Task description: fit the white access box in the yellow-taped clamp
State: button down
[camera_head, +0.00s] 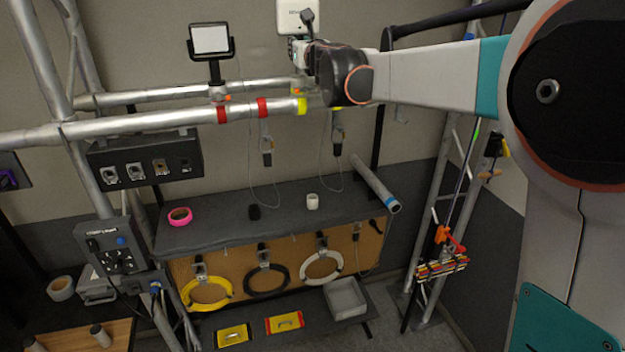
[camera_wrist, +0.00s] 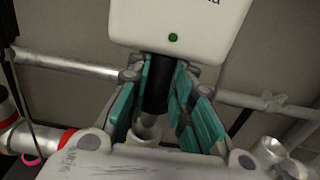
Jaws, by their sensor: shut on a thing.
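The white access box (camera_head: 297,14) is upright at the top of the head view; in the wrist view (camera_wrist: 190,22) it shows a green light and a black stem (camera_wrist: 156,92) below. My gripper (camera_head: 303,52) is shut on that stem, teal fingers (camera_wrist: 160,90) on both sides. The clamp there is mostly hidden by my wrist. In the wrist view a pale round socket (camera_wrist: 147,128) shows below the stem; I cannot tell whether they touch.
A white-screened device (camera_head: 210,40) stands on a clamp at the red tape (camera_head: 222,114), left of my gripper. A second tube (camera_head: 160,95) runs behind. Hanging cables (camera_head: 266,145) drop below the front tube. A grey shelf (camera_head: 220,225) holds a pink tape roll (camera_head: 180,216).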

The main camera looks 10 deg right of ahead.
jog(key=shift+f+b, duration=1.75)
jog(key=shift+f, duration=0.7)
dwell(0.9)
jog(key=c, duration=1.3)
grip_release()
jog(key=shift+c, duration=0.2)
jog(key=s+d, duration=0.1)
jog(key=s, duration=1.1)
jog(key=shift+d, duration=0.25)
